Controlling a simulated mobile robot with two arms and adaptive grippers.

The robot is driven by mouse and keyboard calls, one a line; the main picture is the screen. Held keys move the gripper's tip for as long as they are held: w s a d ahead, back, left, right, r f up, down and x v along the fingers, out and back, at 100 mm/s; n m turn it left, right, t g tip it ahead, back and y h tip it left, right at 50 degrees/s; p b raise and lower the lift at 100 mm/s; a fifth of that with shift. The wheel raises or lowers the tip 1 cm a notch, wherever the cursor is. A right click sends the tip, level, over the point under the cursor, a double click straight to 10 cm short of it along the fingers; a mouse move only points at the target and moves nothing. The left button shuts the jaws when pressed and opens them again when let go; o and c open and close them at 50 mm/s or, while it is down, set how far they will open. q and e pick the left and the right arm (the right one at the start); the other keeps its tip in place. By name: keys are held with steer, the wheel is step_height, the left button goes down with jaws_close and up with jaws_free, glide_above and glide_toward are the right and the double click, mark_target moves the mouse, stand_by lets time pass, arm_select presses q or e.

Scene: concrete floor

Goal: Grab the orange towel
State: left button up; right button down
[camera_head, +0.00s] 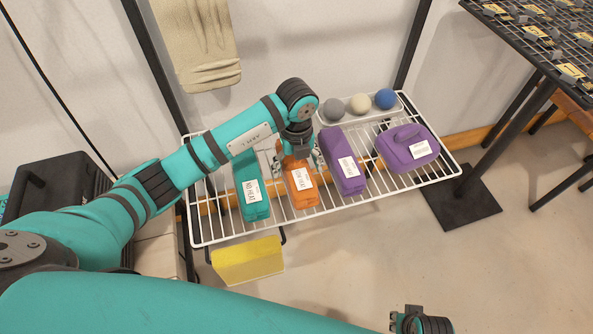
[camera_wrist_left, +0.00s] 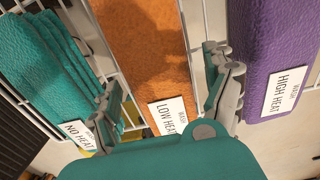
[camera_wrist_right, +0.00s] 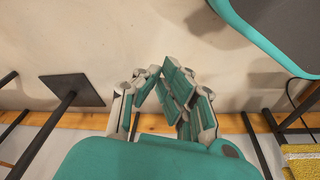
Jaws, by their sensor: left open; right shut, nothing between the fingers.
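The orange towel (camera_head: 303,194) lies folded on the white wire shelf (camera_head: 222,235), between a teal towel (camera_head: 250,198) and a purple towel (camera_head: 346,172). It carries a "LOW HEAT" label. My left gripper (camera_head: 297,160) is open above its back part and hides some of it. In the left wrist view the orange towel (camera_wrist_left: 143,50) runs between the spread fingers of my left gripper (camera_wrist_left: 170,95), with the teal towel (camera_wrist_left: 50,70) and purple towel (camera_wrist_left: 272,50) on either side. My right gripper (camera_wrist_right: 165,95) is shut and empty over the floor, away from the shelf.
A purple bag-like item (camera_head: 405,150) sits at the shelf's right. A white tray (camera_head: 345,115) with three balls is at the back. A yellow block (camera_head: 248,262) lies below the shelf's front. Black posts flank the shelf, and a grid-topped table (camera_head: 510,40) stands at right.

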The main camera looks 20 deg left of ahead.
arm_select(q)
steer(key=shift+f, duration=0.95)
steer(key=shift+c, duration=0.2)
steer(key=c, duration=1.3)
